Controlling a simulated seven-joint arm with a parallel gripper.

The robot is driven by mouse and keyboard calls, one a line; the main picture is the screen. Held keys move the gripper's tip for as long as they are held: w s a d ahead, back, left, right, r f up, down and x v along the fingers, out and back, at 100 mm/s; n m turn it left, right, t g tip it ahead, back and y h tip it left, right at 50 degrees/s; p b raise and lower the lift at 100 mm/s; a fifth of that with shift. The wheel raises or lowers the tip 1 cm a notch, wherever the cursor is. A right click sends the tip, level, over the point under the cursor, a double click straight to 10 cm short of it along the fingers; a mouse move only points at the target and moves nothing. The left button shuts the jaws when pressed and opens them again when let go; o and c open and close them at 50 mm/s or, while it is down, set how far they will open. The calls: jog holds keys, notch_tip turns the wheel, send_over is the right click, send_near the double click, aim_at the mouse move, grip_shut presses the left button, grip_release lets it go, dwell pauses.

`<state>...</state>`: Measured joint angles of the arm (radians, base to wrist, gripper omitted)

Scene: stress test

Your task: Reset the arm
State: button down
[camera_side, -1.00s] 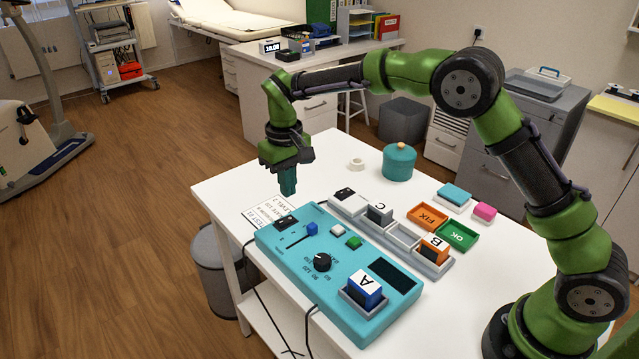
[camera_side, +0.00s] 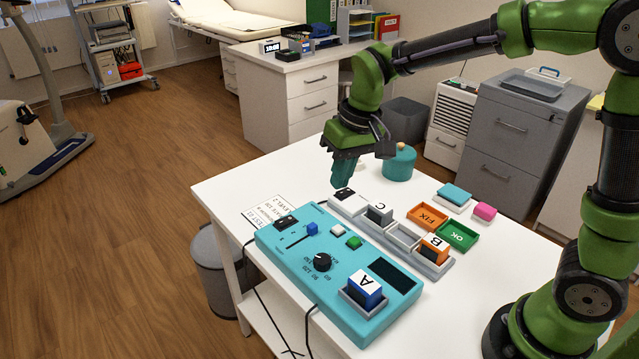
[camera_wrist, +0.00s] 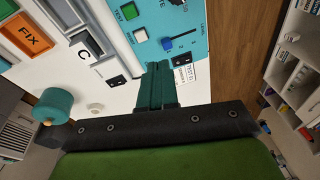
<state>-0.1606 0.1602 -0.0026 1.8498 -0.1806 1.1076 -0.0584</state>
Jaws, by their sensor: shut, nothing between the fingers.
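My gripper (camera_side: 345,186) is shut and empty, its teal fingers pointing down above the back of the white table (camera_side: 225,190). It hangs clear of the table, near the far end of the grey tray. In the wrist view the shut fingers (camera_wrist: 157,88) show in the middle. The teal console (camera_side: 290,262) lies in front of it, with a blue slider knob (camera_side: 312,229), white and green buttons, a black dial (camera_side: 322,262) and block A (camera_side: 364,287) in its socket. Blocks C (camera_side: 379,214) and B (camera_side: 434,248) stand in the grey tray (camera_side: 404,236).
The orange FIX bin (camera_side: 428,216) and green OK bin (camera_side: 458,236) lie right of the tray. A teal round pot (camera_side: 399,166) stands behind, near my wrist. The table's left back corner holds only a printed card (camera_side: 266,208).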

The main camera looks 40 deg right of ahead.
jog(key=s+d+r+m+t, duration=0.1)
jog(key=s+d+r+t, duration=0.1)
jog(key=s, duration=0.6)
jog(key=s+d+r+m+t, duration=0.1)
jog(key=s+d+r+t, duration=0.2)
jog(key=s, duration=0.5)
jog(key=shift+s+r+y, duration=0.2)
jog(key=shift+r+y, duration=0.1)
jog(key=shift+r, duration=0.15)
